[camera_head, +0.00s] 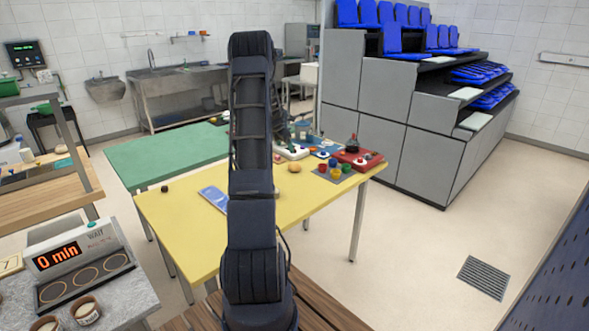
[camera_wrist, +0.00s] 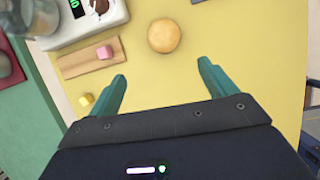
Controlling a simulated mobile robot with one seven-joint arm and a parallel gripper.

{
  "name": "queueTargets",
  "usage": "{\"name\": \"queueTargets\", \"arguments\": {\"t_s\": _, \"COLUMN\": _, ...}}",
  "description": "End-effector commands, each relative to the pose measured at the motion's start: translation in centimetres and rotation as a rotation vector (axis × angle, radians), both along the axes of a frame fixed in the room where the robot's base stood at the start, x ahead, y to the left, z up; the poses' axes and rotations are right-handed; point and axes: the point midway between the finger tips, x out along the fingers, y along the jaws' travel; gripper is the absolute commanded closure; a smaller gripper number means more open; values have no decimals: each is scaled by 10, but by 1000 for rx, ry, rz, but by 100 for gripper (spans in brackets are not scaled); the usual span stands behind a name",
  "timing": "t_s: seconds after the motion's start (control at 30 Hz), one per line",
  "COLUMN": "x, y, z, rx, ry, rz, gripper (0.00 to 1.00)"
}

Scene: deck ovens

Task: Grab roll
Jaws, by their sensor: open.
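The roll (camera_wrist: 164,36) is a round, golden-brown bun lying on the yellow table. In the head view the roll (camera_head: 294,167) shows just right of my arm, near the table's far side. My gripper (camera_wrist: 161,70) is open and empty, with two green fingers apart. In the wrist view the roll lies just past the fingertips, about centred between them, and nothing touches it. In the head view my arm hides most of the gripper.
A yellow cube (camera_wrist: 86,99) lies by the left finger. Coloured cups (camera_head: 334,172) and a red device (camera_head: 357,160) stand further right. Bare table surrounds the roll's right side.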

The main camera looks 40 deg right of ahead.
Motion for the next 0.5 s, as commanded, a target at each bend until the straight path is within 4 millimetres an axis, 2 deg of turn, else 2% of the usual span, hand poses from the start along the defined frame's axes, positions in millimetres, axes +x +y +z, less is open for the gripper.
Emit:
{"name": "queueTargets", "arguments": {"t_s": 0.03, "x": -2, "y": -12, "z": -12, "rx": -1, "ry": 17, "rz": 18, "gripper": 16}}
{"name": "queueTargets", "arguments": {"t_s": 0.17, "x": -7, "y": -30, "z": -28, "rx": -7, "ry": 47, "rz": 61, "gripper": 16}}
{"name": "queueTargets", "arguments": {"t_s": 0.37, "x": -8, "y": -38, "z": -41, "rx": -9, "ry": 58, "rz": 79, "gripper": 16}}
{"name": "queueTargets", "arguments": {"t_s": 0.5, "x": -8, "y": -44, "z": -57, "rx": -7, "ry": 59, "rz": 76, "gripper": 16}}
